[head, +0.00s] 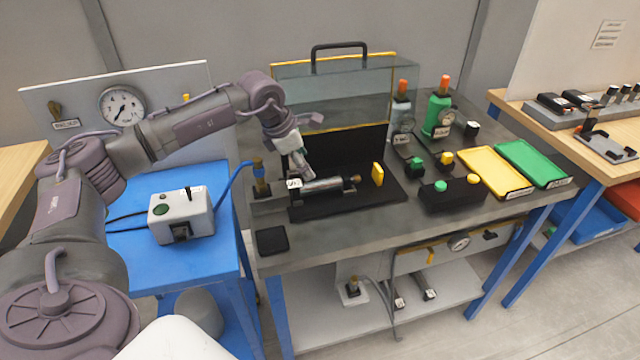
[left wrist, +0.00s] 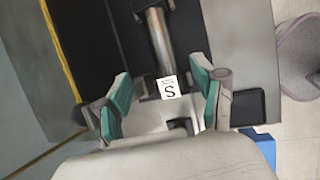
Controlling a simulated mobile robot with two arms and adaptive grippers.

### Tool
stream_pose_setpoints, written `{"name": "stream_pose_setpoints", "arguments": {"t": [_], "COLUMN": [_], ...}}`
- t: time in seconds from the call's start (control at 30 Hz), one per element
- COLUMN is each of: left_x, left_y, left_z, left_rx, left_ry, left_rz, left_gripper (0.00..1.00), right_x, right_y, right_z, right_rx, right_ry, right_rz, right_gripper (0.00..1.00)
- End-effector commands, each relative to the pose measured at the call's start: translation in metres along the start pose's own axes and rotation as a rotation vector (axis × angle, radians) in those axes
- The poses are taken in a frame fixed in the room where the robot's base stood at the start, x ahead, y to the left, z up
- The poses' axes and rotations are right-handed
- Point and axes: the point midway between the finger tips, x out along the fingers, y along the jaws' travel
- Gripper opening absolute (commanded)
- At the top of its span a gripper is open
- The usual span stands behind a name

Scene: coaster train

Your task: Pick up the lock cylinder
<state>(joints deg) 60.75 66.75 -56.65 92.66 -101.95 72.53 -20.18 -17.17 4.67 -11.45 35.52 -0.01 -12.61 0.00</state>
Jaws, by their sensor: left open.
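The lock cylinder (head: 326,185) is a silver metal cylinder lying level in a black fixture (head: 362,202) on the grey workbench. A white tag marked "S" (head: 294,183) is at its left end. In the left wrist view, the cylinder (left wrist: 160,45) runs away from the gripper and its "S" tag (left wrist: 168,88) lies between the fingers. My left gripper (head: 302,170) is at the cylinder's left end, pointing down. In the left wrist view, its green-padded fingers (left wrist: 160,98) are spread on both sides of the tag, with gaps visible. My right gripper is not in view.
A clear guard with a black handle (head: 338,46) stands raised behind the fixture. A yellow knob (head: 377,174) is at the fixture's right. A button box (head: 452,192), yellow tray (head: 495,172) and green tray (head: 532,163) stand further right. A black pad (head: 272,240) lies at the front left.

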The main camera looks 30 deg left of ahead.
Motion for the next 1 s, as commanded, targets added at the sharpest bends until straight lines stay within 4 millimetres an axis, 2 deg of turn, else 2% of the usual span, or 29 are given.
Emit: {"name": "stream_pose_setpoints", "arguments": {"t": [0.13, 0.43, 0.57, 0.7, 1.0], "left_x": [0.026, 0.050, 0.070, 0.088, 0.093], "left_y": [-0.001, -0.002, -0.004, -0.004, -0.004], "left_z": [0.001, 0.003, 0.006, 0.005, 0.005], "left_rx": [-0.002, 0.000, 0.000, -0.001, 0.000], "left_ry": [0.001, -0.001, 0.000, -0.002, -0.004], "left_rz": [-0.003, -0.004, -0.004, -0.003, -0.002], "left_gripper": [0.68, 0.68, 0.68, 0.68, 0.68], "right_x": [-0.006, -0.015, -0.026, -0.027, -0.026], "right_y": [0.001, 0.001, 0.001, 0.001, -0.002], "right_z": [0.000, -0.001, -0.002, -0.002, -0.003], "right_rx": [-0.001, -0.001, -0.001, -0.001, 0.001], "right_ry": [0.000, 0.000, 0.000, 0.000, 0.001], "right_rz": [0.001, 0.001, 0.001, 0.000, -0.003], "right_gripper": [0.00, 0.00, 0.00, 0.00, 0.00]}}
